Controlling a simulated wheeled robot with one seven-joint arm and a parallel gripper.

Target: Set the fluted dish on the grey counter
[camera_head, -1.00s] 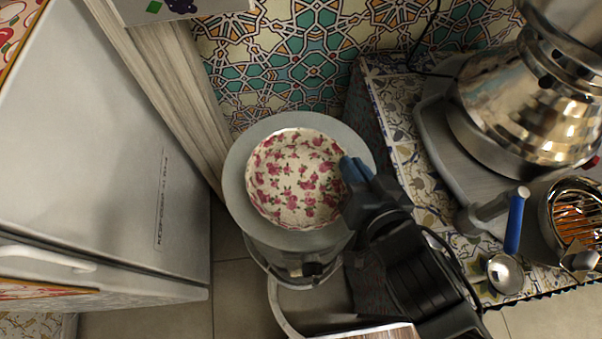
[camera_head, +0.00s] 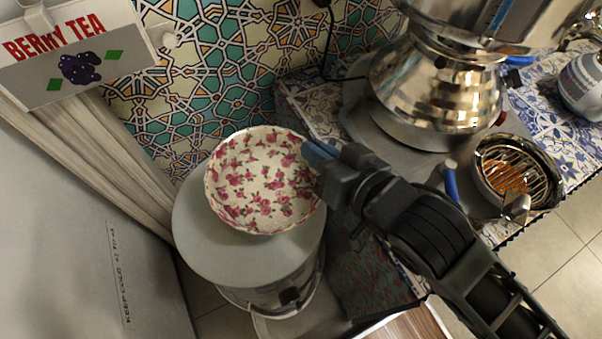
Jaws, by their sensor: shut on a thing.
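The fluted dish (camera_head: 258,185), cream with pink roses and a scalloped rim, shows in the head view left of the middle. My gripper (camera_head: 318,158) is shut on its right rim, with blue fingertips at the edge. The dish appears raised above the round grey top (camera_head: 220,245) of a stand and covers its upper part; the exact gap is hard to judge. I cannot tell for sure which surface is the grey counter.
A tile-patterned table (camera_head: 310,105) at the right bears a shiny samovar (camera_head: 425,90) and a metal pot with a wire grate (camera_head: 515,175). A grey-white cabinet marked "KEEP COLD" (camera_head: 85,240) stands at left. A "BERRY TEA" box (camera_head: 75,55) is at upper left.

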